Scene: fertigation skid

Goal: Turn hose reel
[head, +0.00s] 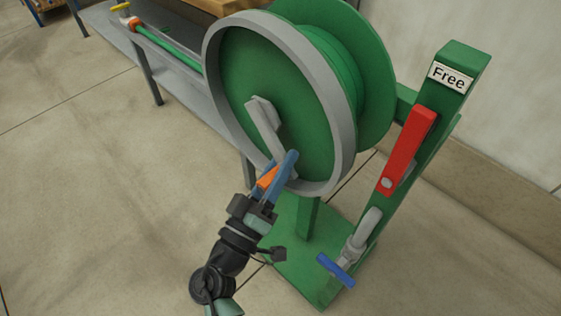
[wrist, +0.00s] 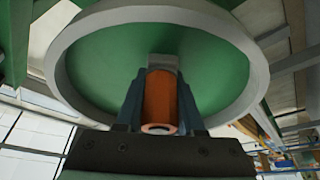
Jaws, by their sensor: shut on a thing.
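The hose reel (head: 235,75) is a green drum with a grey rim, mounted on a green stand; green hose (head: 325,55) is wound behind its front disc. A grey crank arm (head: 262,125) runs from the hub down toward the lower right of the disc. My gripper (head: 278,172) is at the crank's lower end, shut on the orange crank handle (head: 267,177). In the wrist view the orange handle (wrist: 159,100) stands between my two fingers, with the green disc (wrist: 110,55) behind. The crank's outer end is partly hidden by my fingers.
Right of the reel, a green post (head: 455,70) carries a "Free" label (head: 450,77), a red lever (head: 408,145) and a grey pipe with a blue valve handle (head: 336,270). A grey bench (head: 180,75) stands behind left. The floor at left is clear.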

